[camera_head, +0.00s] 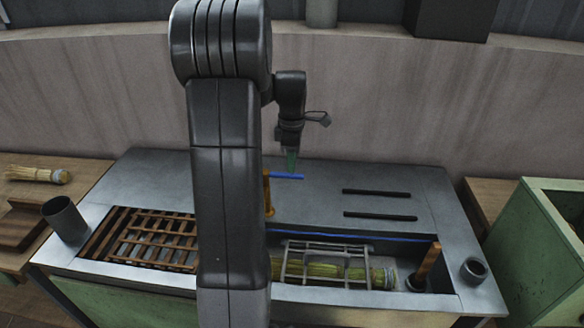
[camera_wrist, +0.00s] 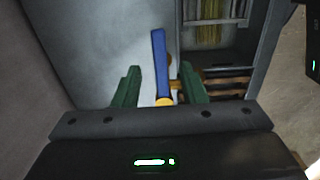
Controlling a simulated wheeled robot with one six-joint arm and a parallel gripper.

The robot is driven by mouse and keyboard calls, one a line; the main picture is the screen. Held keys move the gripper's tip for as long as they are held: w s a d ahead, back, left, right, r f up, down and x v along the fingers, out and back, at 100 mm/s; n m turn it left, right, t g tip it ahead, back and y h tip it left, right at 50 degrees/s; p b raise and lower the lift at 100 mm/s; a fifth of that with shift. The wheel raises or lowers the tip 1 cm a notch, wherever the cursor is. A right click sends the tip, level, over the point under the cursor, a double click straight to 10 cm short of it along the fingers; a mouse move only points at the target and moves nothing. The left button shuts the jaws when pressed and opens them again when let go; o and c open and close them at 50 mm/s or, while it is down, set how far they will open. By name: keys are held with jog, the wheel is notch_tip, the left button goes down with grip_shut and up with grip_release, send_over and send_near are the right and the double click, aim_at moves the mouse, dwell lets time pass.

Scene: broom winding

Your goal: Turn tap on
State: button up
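The tap (camera_head: 268,196) is a brass-orange post on the grey counter, partly hidden behind my arm in the head view. Its blue lever handle (camera_head: 287,176) points right from the top. My gripper (camera_head: 291,168) has green fingers and points down at the handle from above. In the wrist view the blue handle (camera_wrist: 160,62) shows between the two spread green fingers, with a visible gap on each side. Part of the orange tap (camera_wrist: 165,102) shows below the handle. My gripper is open and empty; whether the fingertips reach down to the handle's height is unclear.
A sunken basin (camera_head: 400,250) in front holds straw brooms (camera_head: 325,270) under a metal rack (camera_head: 320,247). A wooden slatted grate (camera_head: 150,240) lies left. Two dark bars (camera_head: 377,193) lie on the counter right of the tap. A wall (camera_head: 400,110) rises behind.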

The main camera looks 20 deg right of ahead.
aim_at(292, 175)
jog(key=shift+f, duration=2)
grip_shut()
